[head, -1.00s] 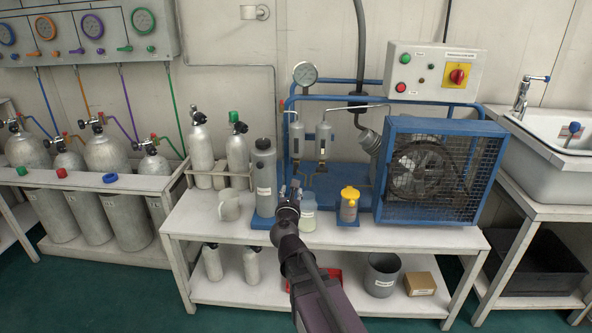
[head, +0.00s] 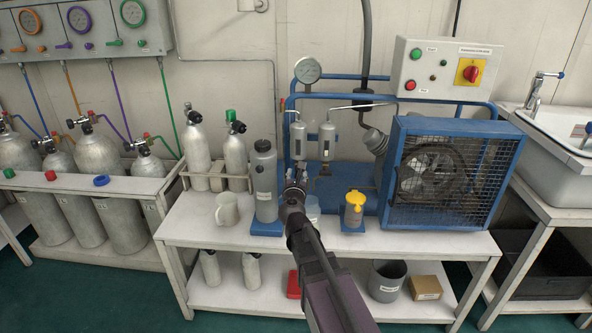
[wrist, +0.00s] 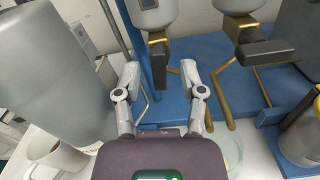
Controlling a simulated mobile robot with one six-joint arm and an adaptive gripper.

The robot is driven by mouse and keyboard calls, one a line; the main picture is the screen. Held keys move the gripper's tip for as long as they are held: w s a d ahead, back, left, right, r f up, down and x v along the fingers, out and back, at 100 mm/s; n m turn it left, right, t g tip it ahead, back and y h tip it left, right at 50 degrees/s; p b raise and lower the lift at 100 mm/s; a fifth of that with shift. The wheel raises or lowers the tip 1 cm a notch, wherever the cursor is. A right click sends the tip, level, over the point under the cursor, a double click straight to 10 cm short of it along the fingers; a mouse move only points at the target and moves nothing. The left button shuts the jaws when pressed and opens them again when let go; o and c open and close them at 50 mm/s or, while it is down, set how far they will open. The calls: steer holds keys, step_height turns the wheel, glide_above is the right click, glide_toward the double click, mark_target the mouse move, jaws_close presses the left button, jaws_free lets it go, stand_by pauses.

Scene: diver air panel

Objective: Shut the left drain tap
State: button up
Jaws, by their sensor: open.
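Two grey filter cylinders with drain taps hang on the blue frame, the left cylinder (head: 298,140) and the right cylinder (head: 327,140). In the wrist view, the left drain tap (wrist: 158,66) is a brass fitting with a dark handle that points toward the camera. The right drain tap (wrist: 265,51) has a dark handle lying sideways. My gripper (wrist: 160,71) is open, with its two fingers on either side of the left tap's handle in the picture; I cannot tell whether they touch it. In the head view my gripper (head: 297,172) hides the left tap.
A grey bottle (head: 264,185) stands close on the left, with a white mug (head: 227,209) beside it. A clear jar (head: 313,209) and a yellow-topped container (head: 354,209) stand in front. The caged compressor (head: 450,180) is to the right.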

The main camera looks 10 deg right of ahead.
steer(key=shift+w+d, duration=0.15)
steer(key=shift+w, duration=0.5)
jaws_close()
